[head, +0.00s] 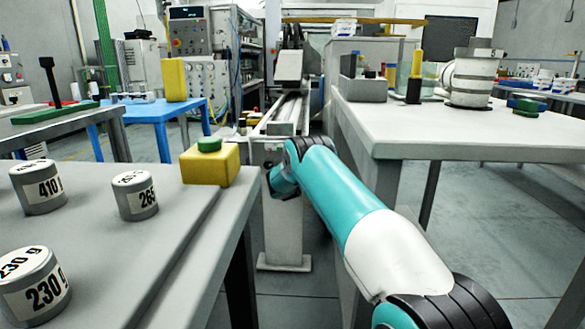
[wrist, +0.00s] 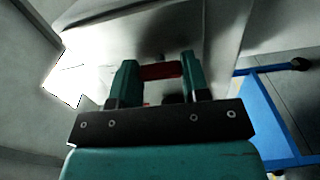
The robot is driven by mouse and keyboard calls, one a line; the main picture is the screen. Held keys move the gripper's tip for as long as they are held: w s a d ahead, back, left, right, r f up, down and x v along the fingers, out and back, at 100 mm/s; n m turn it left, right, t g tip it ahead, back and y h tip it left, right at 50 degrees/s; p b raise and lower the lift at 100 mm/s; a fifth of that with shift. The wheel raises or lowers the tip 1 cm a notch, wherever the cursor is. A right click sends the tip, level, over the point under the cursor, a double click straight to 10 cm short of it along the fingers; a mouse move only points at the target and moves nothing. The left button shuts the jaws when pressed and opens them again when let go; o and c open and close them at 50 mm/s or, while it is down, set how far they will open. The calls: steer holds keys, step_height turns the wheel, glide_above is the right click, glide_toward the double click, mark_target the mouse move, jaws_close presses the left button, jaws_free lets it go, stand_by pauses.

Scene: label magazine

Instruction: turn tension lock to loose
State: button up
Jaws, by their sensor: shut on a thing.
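In the wrist view, my gripper (wrist: 159,66) has its two teal fingers on either side of a dark red bar (wrist: 161,72). The fingers are shut on this bar, which appears to be the tension lock's handle. A pale grey surface lies directly beyond the fingertips, brightly lit at left and shadowed near the bar. I cannot read any lock marking or tell which position it is in. In the head view, my arm reaches forward towards the pale machine (head: 287,115) in the middle; the gripper and the lock cannot be made out there.
At left, a grey table (head: 95,240) bears several labelled weights and a yellow box with a green button (head: 210,163). At right stands another grey table (head: 460,130) with a white cylindrical device (head: 468,80). A blue table (head: 150,112) stands behind at left.

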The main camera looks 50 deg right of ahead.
steer(key=o, duration=0.9)
steer(key=shift+a, duration=0.1)
steer(key=p+v, duration=0.1)
steer(key=v, duration=1.6)
steer(key=shift+s+a, duration=0.1)
steer(key=shift+s, duration=0.15)
steer(key=shift+p, duration=0.3)
